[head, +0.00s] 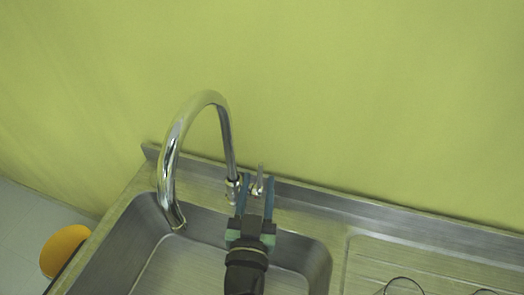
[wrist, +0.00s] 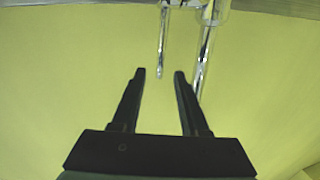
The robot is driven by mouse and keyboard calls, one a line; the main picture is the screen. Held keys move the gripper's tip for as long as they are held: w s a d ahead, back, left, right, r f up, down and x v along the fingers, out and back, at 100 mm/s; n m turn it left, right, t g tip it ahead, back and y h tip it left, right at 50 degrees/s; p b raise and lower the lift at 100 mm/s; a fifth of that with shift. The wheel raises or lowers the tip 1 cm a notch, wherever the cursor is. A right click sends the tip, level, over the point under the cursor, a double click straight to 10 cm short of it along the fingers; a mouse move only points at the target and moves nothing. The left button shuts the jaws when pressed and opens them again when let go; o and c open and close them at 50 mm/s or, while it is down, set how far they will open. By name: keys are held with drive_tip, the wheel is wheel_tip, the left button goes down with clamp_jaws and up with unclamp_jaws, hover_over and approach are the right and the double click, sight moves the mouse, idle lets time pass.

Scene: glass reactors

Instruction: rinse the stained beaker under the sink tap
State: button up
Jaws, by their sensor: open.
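The sink tap (head: 168,160) is a tall chrome gooseneck at the back of the steel sink, its spout end over the basin. A thin upright metal lever (head: 261,176) stands right beside the tap's base. My gripper (head: 256,180) is open and empty in front of the tap base, its fingers to either side of the lever in the picture. In the wrist view the lever (wrist: 163,45) shows near the gap between my fingertips (wrist: 160,73), apart from both, and the tap's pipe (wrist: 206,50) is right of it. I cannot make out a stained beaker.
The basin (head: 185,260) under the spout looks empty. A round clear rim (head: 404,283) shows at the bottom edge on the ridged drainboard (head: 375,255), with part of another to its right. An orange round object (head: 64,248) is left of the sink. The yellow-green wall (head: 350,90) is close behind.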

drive_tip(key=w, duration=0.2)
drive_tip(key=w+p, duration=0.1)
drive_tip(key=w, duration=0.2)
drive_tip(key=w+d, duration=0.1)
drive_tip(key=w, duration=0.2)
drive_tip(key=shift+s, duration=0.1)
clamp_jaws()
idle(1.2)
